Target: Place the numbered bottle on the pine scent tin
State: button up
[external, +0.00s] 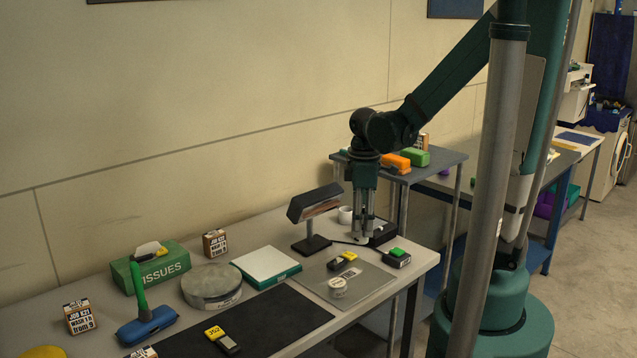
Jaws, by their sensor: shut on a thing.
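My gripper (361,238) points straight down over the back right of the bench, beside a black box. It is shut on a small pale thing mostly hidden by the fingers; I cannot tell from this view whether it is the numbered bottle or read any number. A small round pale tin (338,288) with a label stands on the grey mat, in front and to the left of the gripper. A larger round grey tin (210,287) with a pale label stands further left. The lettering on both is too small to read, so I cannot tell which is pine scent.
A dark lamp (313,220) stands just left of the gripper, with a white cup (345,214) behind. Yellow-black fobs (349,257) and a green-topped black block (397,257) lie nearby. A white-and-green box (266,267) and a tissue box (160,267) are further left.

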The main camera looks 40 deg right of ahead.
jog(key=shift+a, duration=0.2)
jog(key=shift+s+a+r, duration=0.1)
jog(key=shift+a+r, duration=0.1)
jog(key=shift+a, duration=0.35)
jog(key=s+a+r+p, duration=0.3)
jog(key=a, duration=0.8)
jog(key=shift+s+a+r+m, duration=0.15)
jog(key=shift+a+m, duration=0.1)
jog(key=shift+m, duration=0.05)
send_near(337, 284)
jog(key=shift+b, duration=0.4)
jog(key=shift+d, duration=0.1)
jog(key=shift+f, duration=1.85)
jog(key=shift+f+b, duration=0.15)
jog(key=shift+b, duration=0.25)
